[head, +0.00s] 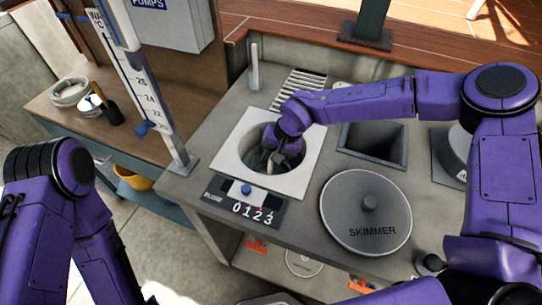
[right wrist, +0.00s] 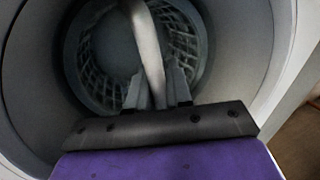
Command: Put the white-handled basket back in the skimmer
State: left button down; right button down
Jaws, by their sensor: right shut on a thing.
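The skimmer opening is a round well in a white square plate (head: 228,162) in the counter. My right gripper (head: 277,160) reaches down into the well. In the right wrist view its fingers (right wrist: 160,98) are shut on the white handle (right wrist: 146,40) of the basket. The grey lattice basket (right wrist: 84,60) shows below the fingers, inside the round well wall (right wrist: 36,70). Whether the basket rests on the bottom of the well is hidden. The round grey lid marked SKIMMER (head: 366,210) lies on the counter at right. My left gripper is out of view; only its arm shows.
A dial panel marked 0 1 2 3 (head: 246,203) with a blue knob sits in front of the well. A square dark opening (head: 373,143) and a slotted grate (head: 300,88) are behind. A tall white thermometer gauge (head: 150,90) stands at the counter's left edge.

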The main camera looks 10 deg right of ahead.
jog(key=shift+f, duration=0.3)
dwell(0.5)
jog(key=c, duration=0.8)
grip_release()
jog(key=shift+r, duration=0.1)
jog(key=shift+r+p, duration=2.4)
jog(key=shift+p, duration=0.3)
notch_tip(320, 180, up, 5)
jog(key=p, duration=0.5)
jog(key=shift+r, duration=0.15)
